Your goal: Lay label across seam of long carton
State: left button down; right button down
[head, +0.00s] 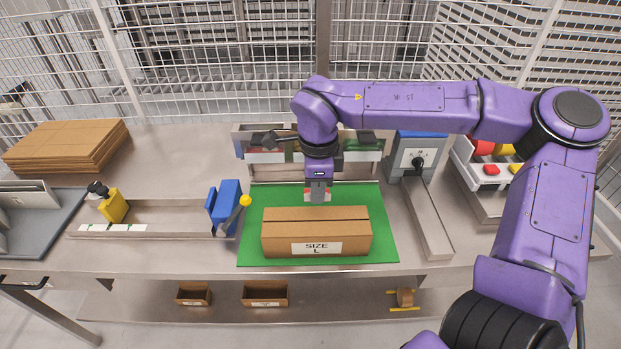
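The long brown carton (315,240) lies on the green mat (385,245). Its front carries a white sign reading "SIZE L", and a lengthwise line that looks like the seam runs along its top. My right gripper (318,198) points down just behind the carton's top rear edge, near its middle. Something pale and reddish shows at its fingertips, too small to tell whether it is held or part of the gripper. Several white labels (112,228) lie on a strip at the left. My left gripper is not in view.
Flat cardboard (65,145) is stacked at the back left. A grey-blue box with a dial (418,158) and a metal channel (428,220) stand right of the mat.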

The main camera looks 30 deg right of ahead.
jog(key=shift+s+f+b, duration=0.1)
jog(key=shift+f+b, duration=0.25)
jog(key=shift+f, duration=0.2)
jog(key=b, duration=0.6)
send_over(316, 227)
notch_tip(316, 227, down, 6)
jog(key=shift+d+r, duration=0.1)
jog(key=shift+d, duration=0.05)
jog(key=shift+f, duration=0.6)
jog(key=shift+p, duration=0.8)
jog(key=shift+f, duration=0.1)
jog(key=shift+f+p, duration=0.25)
jog(key=shift+p, duration=0.15)
dwell(0.5)
